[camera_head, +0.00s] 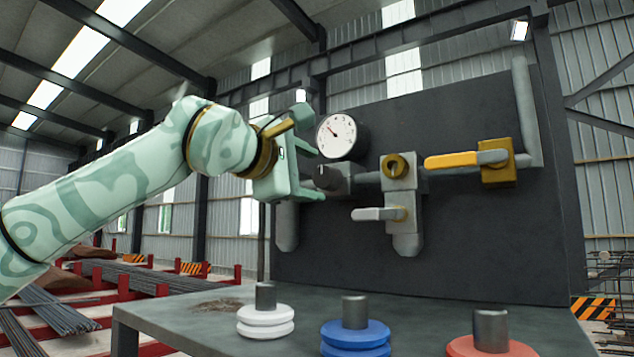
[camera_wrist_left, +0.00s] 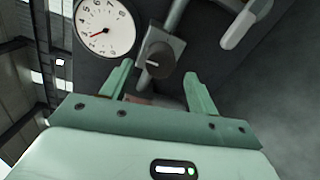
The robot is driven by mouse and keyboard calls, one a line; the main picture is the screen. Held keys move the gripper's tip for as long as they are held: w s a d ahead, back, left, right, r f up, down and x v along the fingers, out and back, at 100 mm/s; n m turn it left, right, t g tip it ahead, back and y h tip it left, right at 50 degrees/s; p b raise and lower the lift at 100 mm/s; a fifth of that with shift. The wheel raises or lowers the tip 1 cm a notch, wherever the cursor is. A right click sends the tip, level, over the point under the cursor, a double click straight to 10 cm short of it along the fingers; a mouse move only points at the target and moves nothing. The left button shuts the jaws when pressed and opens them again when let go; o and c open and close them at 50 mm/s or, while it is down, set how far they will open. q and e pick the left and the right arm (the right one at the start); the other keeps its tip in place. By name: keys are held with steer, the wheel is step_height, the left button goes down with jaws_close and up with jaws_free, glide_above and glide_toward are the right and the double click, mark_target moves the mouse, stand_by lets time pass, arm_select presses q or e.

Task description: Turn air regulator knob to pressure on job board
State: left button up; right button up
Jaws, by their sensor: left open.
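The air regulator knob (camera_head: 325,177) is a dark round knob on a grey valve body, below the pressure gauge (camera_head: 340,135). In the left wrist view the knob (camera_wrist_left: 157,60) carries a light pointer line, and the gauge (camera_wrist_left: 103,28) shows a red needle on a white numbered dial. My left gripper (camera_head: 314,173) is open at the knob's left side. In the left wrist view its two fingers (camera_wrist_left: 157,82) point toward the knob, which lies just beyond the tips; I cannot tell whether they touch it. The job board cannot be made out. My right gripper is not in view.
The dark panel (camera_head: 460,235) also bears a yellow-handled valve (camera_head: 455,160), a grey lever (camera_head: 378,214) and a yellow knob (camera_head: 396,166). Below, a grey table (camera_head: 190,310) holds white (camera_head: 265,322), blue (camera_head: 355,335) and red (camera_head: 490,347) weight-like discs.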

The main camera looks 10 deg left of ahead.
arm_select(q)
steer(key=b+v, duration=0.2)
steer(key=v, duration=1.1)
steer(key=shift+s+b, duration=0.3)
steer(key=shift+b, duration=0.05)
steer(key=shift+a, duration=0.1)
